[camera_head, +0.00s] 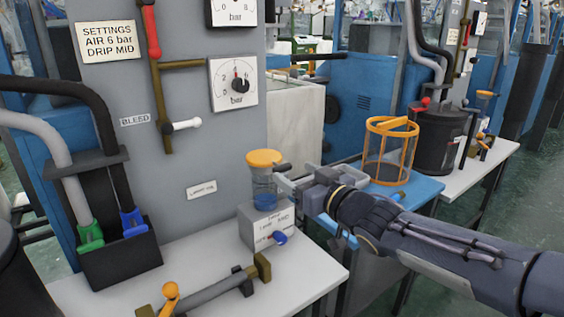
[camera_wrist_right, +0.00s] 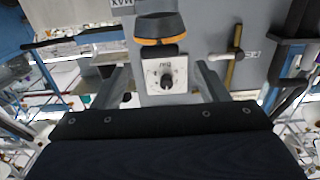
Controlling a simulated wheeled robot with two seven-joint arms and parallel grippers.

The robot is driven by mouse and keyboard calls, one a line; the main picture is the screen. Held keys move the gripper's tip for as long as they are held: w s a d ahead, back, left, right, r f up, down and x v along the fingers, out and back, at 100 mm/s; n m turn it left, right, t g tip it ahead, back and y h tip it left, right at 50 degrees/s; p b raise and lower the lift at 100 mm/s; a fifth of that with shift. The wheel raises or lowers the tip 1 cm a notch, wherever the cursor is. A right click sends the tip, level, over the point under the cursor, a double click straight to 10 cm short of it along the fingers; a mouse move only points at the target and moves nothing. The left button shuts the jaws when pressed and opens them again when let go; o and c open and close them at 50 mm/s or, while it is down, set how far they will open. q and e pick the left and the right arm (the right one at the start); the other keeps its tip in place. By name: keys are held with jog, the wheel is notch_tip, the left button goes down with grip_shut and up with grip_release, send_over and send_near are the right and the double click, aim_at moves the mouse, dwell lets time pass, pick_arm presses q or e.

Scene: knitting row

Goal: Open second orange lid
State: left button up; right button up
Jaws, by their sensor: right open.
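An orange lid (camera_head: 265,157) tops a clear jar (camera_head: 264,190) with blue contents, on a grey labelled box at the near station. The lid looks level on the jar. My right gripper (camera_head: 283,178) is open and empty, just right of the jar, a little below lid height; I cannot tell whether it touches. In the right wrist view my spread fingers (camera_wrist_right: 165,85) show, with a dark, orange-edged round piece (camera_wrist_right: 160,28) beyond them, likely this lid. A second, smaller orange lid (camera_head: 485,93) shows at the farther station. My left gripper is not in view.
An orange wire basket (camera_head: 390,150) stands on a blue surface behind my right arm. A bar with an orange-knobbed handle (camera_head: 170,290) lies at the bench front. A black holder (camera_head: 120,262) with hoses is at left. A gauge (camera_head: 234,84) is on the panel above.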

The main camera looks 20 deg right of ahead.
aim_at(284, 167)
jog(key=b+x, duration=0.2)
jog(key=x, duration=0.3)
jog(key=shift+w+a+f, duration=0.1)
jog(key=shift+f, duration=0.05)
jog(key=shift+w+a, duration=0.15)
jog(key=shift+w, duration=0.25)
jog(key=shift+c, duration=0.2)
